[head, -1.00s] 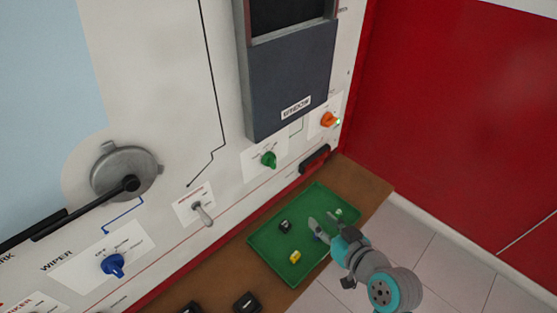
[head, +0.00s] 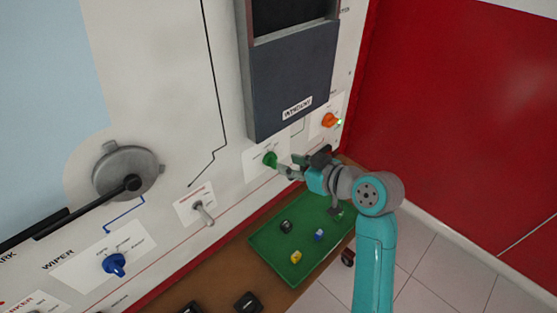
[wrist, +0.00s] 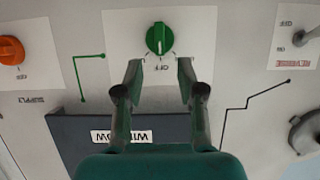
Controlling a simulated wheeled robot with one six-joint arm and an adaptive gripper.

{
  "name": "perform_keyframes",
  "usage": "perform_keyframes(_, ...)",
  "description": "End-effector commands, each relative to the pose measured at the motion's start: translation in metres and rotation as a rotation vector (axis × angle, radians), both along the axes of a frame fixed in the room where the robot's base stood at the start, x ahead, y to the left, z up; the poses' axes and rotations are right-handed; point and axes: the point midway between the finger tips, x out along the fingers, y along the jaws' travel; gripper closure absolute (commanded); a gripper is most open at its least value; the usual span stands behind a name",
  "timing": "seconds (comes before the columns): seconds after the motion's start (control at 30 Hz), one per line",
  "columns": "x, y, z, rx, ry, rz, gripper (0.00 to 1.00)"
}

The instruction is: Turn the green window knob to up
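The green window knob (head: 270,159) sits on a white label on the panel, below the dark window box (head: 292,80). In the wrist view the green knob (wrist: 160,39) shows upside down, with its grip ridge close to vertical in the picture and "OFF" printed by it. My gripper (head: 288,167) is right in front of the knob, pointing at the panel. In the wrist view my gripper (wrist: 158,75) is open, with one finger on each side below the knob and nothing between them. The fingers appear apart from the knob.
An orange supply knob (head: 329,120) is to the right. A toggle switch (head: 204,211) and a blue wiper knob (head: 114,264) are to the left. A green tray (head: 271,251) with small coloured blocks lies on the brown ledge below. A red wall stands at right.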

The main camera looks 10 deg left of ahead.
Motion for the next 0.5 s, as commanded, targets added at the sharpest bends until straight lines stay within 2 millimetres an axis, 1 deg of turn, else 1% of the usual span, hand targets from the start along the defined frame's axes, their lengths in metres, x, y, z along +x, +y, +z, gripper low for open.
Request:
perform_keyframes(0.03, 0.005, 0.008, -0.004, 0.0, 0.003, 0.003, 0.61)
perform_keyframes(0.2, 0.02, 0.026, -0.013, 0.001, 0.001, 0.001, 0.61)
perform_keyframes(0.33, 0.027, 0.035, -0.018, 0.001, 0.002, 0.0, 0.61)
perform_keyframes(0.5, 0.03, 0.04, -0.021, 0.001, 0.001, 0.001, 0.61)
